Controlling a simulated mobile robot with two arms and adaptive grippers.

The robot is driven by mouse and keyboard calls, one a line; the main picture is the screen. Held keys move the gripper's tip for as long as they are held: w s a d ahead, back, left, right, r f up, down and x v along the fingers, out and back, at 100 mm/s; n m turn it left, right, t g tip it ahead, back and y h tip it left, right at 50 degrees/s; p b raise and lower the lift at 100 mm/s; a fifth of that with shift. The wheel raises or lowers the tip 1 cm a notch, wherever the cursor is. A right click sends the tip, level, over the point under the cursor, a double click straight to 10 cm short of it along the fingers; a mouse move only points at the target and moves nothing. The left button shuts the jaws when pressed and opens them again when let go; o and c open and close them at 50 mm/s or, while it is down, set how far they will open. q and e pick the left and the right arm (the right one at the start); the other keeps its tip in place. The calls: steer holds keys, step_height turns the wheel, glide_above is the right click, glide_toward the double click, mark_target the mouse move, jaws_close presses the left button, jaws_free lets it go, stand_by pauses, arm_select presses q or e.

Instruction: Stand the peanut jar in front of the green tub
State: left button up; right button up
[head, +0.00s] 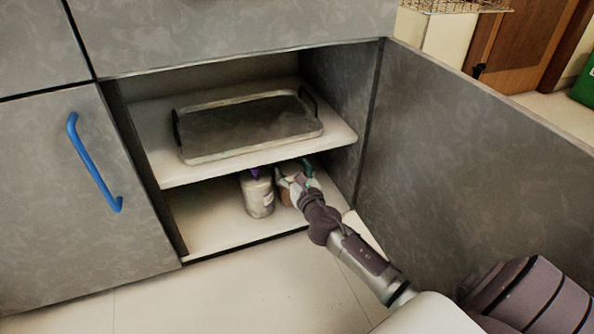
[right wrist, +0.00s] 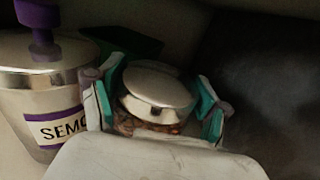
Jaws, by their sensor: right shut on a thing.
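My right gripper (head: 296,178) reaches into the lower shelf of the open cupboard. It is shut on a brown jar (head: 285,197) with a shiny metal lid, which I take for the peanut jar. In the right wrist view the teal finger pads of the gripper (right wrist: 157,102) sit on both sides of the jar (right wrist: 158,90). Its label is hidden. A dark green thing (right wrist: 126,41) stands behind the jar, partly hidden; it may be the green tub. My left gripper is not in view.
A pale canister (head: 258,197) with a purple knob stands just left of the jar; its label (right wrist: 62,126) begins "SEMO". A tray (head: 250,150) lies on the shelf above. The open door (head: 465,165) stands to the right. The lower shelf is bare at left.

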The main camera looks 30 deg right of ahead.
steer(key=shift+r, duration=0.1)
steer(key=shift+a, duration=0.1)
steer(key=o, duration=1.4)
steer(key=shift+o, duration=0.7)
steer(key=shift+s, duration=0.1)
steer(key=p+v, duration=0.2)
steer(key=v, duration=1)
steer(key=shift+p, duration=0.35)
